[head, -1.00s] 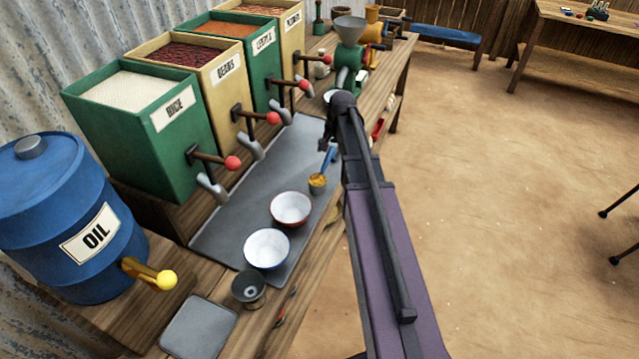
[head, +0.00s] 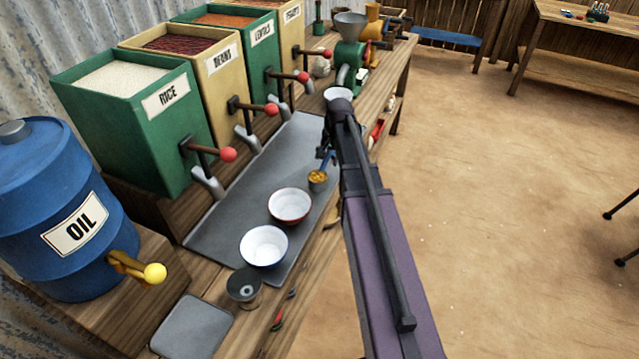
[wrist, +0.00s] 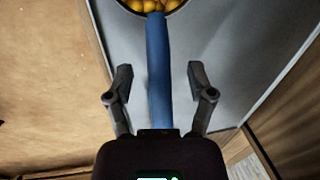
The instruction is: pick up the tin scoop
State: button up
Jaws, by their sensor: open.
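The tin scoop (head: 317,178) rests on the grey mat (head: 222,212) in the head view, with orange-yellow contents in its cup and a blue handle. In the wrist view its blue handle (wrist: 158,75) runs between the two fingers of my gripper (wrist: 160,85), with a gap on each side. The cup with round yellow pieces (wrist: 150,5) is cut off at the top edge. My gripper is open around the handle and not closed on it. In the head view my gripper (head: 326,150) is partly hidden by my arm.
A red-rimmed bowl (head: 290,205) and a white bowl (head: 263,245) stand just nearer on the mat. Bins with red-knobbed levers, such as the rice bin (head: 130,120), line the left. A blue oil drum (head: 60,215) stands front left. A green grinder (head: 350,55) stands at the back.

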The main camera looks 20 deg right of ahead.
jog(key=shift+f, duration=0.3)
jog(key=shift+c, duration=0.2)
grip_shut()
